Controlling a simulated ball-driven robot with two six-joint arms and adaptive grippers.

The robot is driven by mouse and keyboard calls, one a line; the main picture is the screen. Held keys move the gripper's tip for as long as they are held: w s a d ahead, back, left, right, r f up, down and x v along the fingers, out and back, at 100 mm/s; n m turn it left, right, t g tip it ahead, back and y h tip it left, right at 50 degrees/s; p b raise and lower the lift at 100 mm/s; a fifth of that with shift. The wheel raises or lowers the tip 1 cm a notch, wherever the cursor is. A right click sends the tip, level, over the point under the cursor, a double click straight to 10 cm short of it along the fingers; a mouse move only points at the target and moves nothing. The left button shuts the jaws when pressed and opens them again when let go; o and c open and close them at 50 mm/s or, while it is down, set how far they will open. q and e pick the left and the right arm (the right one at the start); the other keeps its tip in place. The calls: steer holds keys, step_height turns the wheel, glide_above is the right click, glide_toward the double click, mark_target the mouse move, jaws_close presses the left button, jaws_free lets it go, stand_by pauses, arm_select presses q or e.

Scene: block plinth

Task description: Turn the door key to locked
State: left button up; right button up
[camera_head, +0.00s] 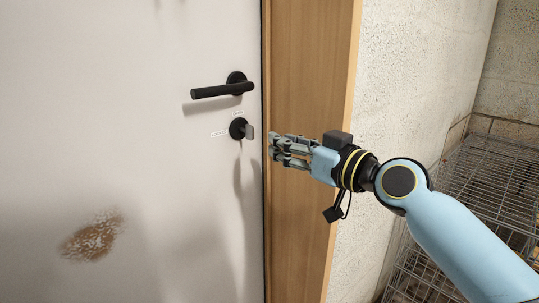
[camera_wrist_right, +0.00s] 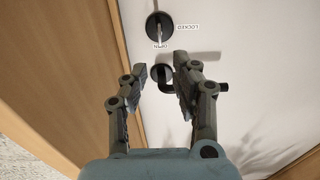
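The key (camera_head: 250,132) is a grey tab standing out from a round black lock plate (camera_head: 237,128) on the white door, below the handle. Small labels sit above the plate and to its left. In the right wrist view, turned upside down, the key (camera_wrist_right: 159,27) lies along the line to the OPEN label (camera_wrist_right: 160,45); the LOCKED label (camera_wrist_right: 188,27) is to one side. My right gripper (camera_head: 274,147) is just right of and slightly below the key, apart from it. Its fingers (camera_wrist_right: 163,72) are open and empty. My left gripper is out of view.
A black lever handle (camera_head: 222,90) is above the key; it also shows between and behind my fingers in the wrist view (camera_wrist_right: 221,87). The wooden door frame (camera_head: 308,80) is behind my gripper. Wire cages (camera_head: 490,180) stand at the right.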

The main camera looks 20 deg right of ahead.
mark_target(253, 133)
steer(key=x, duration=1.1)
steer(key=shift+w+f, duration=0.15)
steer(key=shift+w, duration=0.05)
jaws_close()
